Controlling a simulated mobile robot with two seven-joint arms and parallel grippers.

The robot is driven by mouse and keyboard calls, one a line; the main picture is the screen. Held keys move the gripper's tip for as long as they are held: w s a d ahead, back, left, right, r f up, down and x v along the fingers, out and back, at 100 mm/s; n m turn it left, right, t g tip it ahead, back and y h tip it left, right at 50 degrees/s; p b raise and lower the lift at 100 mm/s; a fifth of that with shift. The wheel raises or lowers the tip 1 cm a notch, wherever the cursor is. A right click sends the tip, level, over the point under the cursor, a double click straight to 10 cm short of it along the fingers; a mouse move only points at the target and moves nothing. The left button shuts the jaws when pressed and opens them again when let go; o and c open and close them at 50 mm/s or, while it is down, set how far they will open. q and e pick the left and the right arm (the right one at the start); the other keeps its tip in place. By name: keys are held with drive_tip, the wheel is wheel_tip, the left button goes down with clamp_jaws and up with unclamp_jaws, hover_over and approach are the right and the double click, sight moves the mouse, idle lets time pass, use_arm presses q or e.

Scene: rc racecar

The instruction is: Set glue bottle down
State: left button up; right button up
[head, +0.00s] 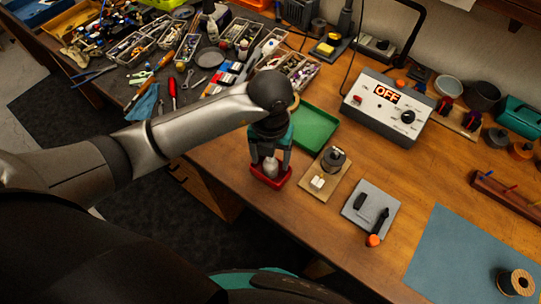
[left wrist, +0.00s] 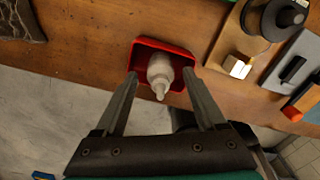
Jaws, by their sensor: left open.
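A pale, translucent glue bottle (left wrist: 160,72) is in a small red tray (left wrist: 178,50) near the table's front edge. In the left wrist view its nozzle points toward my gripper. In the head view the bottle (head: 270,166) shows between my fingers, over the red tray (head: 268,181). My left gripper (head: 270,165) is open, its fingers apart on both sides of the bottle. In the left wrist view the fingers (left wrist: 160,83) show clear gaps to the bottle. My right gripper is not in view.
A green tray (head: 316,128) lies behind the gripper. A wooden block with a dark knob (head: 333,161) and a grey plate with black parts (head: 362,212) stand to the right. A box reading OFF (head: 385,105) is farther back. The wood around the blue mat (head: 455,260) is mostly clear.

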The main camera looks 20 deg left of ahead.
use_arm(q)
wheel_tip(320, 180, up, 12)
drive_tip(key=shift+r+p, duration=0.1)
drive_tip(key=shift+p, duration=0.2)
